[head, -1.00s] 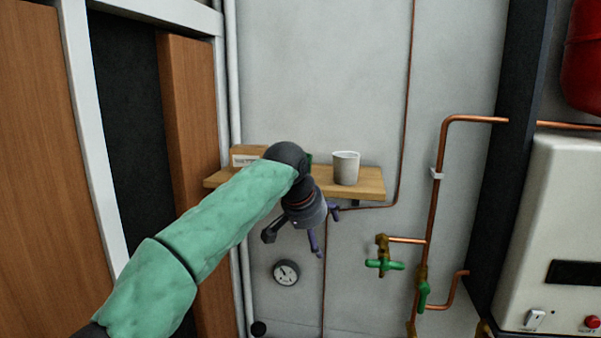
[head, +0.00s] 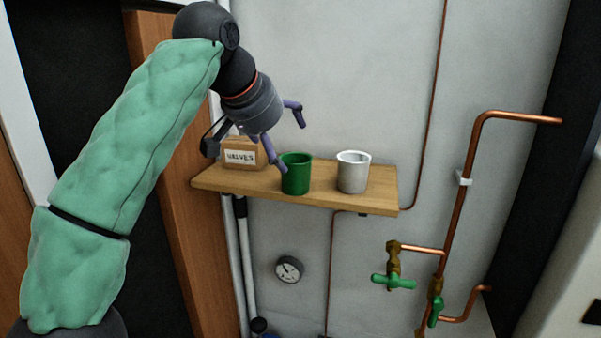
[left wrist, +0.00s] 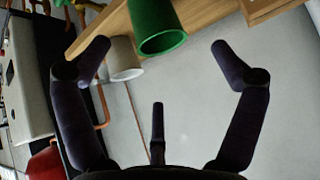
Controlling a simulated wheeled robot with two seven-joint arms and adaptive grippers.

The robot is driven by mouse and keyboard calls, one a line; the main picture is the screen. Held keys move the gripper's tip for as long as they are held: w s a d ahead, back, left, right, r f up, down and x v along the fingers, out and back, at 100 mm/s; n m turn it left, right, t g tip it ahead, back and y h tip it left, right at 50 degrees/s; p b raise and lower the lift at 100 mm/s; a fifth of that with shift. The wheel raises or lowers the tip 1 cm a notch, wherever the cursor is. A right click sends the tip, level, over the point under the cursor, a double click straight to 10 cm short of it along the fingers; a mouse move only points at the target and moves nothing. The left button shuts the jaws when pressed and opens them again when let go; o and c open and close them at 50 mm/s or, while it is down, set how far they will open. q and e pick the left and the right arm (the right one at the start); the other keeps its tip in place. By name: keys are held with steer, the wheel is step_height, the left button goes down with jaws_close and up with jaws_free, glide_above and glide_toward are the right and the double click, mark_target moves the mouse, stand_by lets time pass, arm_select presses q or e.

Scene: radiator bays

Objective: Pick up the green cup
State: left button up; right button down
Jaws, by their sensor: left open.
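The green cup (head: 296,174) stands upright on the wooden shelf (head: 375,193), between a cardboard box and a white cup. My left gripper (head: 292,141) is open and empty, above and in front of the green cup in the head view. In the left wrist view the green cup (left wrist: 157,25) shows at the top, beyond the spread fingers of my left gripper (left wrist: 153,62) and not between them. One purple finger overlaps the cup's left rim in the head view; I cannot tell whether it touches. My right gripper is not in view.
The white cup (head: 353,172) stands close to the right of the green cup. The box (head: 244,154) marked "VALVES" stands to its left. Copper pipes (head: 465,185) with green-handled valves run on the wall at right. The wall above the shelf is clear.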

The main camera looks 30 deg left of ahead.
mark_target(296, 174)
arm_select(q)
steer(key=x, duration=0.8)
steer(key=shift+f, duration=0.1)
steer(key=shift+w+f, duration=0.2)
steer(key=shift+w, duration=0.1)
steer(key=shift+s+r, duration=0.1)
steer(key=shift+s, duration=0.05)
steer(key=shift+c, duration=1.1)
steer(key=c, duration=0.7)
